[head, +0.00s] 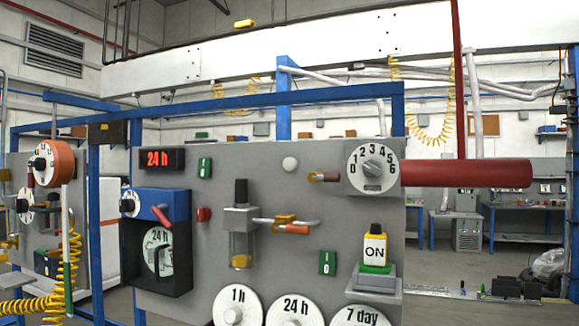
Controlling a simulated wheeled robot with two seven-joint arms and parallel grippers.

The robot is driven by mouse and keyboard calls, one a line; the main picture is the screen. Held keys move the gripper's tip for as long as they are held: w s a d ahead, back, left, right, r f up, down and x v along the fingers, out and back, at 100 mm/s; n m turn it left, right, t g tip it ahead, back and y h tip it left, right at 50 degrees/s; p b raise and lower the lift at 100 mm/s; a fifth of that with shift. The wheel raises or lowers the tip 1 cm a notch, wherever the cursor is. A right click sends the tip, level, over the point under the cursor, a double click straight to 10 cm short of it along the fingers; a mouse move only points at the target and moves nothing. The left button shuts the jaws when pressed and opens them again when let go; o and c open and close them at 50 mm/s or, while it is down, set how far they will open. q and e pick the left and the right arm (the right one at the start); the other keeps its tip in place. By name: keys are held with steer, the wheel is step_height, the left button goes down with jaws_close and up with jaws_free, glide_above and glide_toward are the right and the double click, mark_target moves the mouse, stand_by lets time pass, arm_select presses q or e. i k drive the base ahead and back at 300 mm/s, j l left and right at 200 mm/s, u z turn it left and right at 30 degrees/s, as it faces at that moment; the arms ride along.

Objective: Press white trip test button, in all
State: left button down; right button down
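A grey upright control panel (215,222) fills the middle of the head view. A small round white button (289,163) sits near its top, between the red "24 h" display (162,159) and the numbered dial (375,168). Nothing covers the button. I cannot tell from here whether it is pressed in. Neither of my grippers shows in this view.
The panel also carries a blue-black timer box (157,255), a glass cylinder fitting (240,245), an "ON" switch (375,250) and white timer dials (238,306). A thick red cylinder (465,173) sticks out at right. Another panel stands at left.

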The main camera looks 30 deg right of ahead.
mark_target(290, 164)
steer(key=i+j+z, duration=0.1)
steer(key=i+j, duration=0.45)
steer(key=i, duration=0.15)
steer(key=z, duration=1.55)
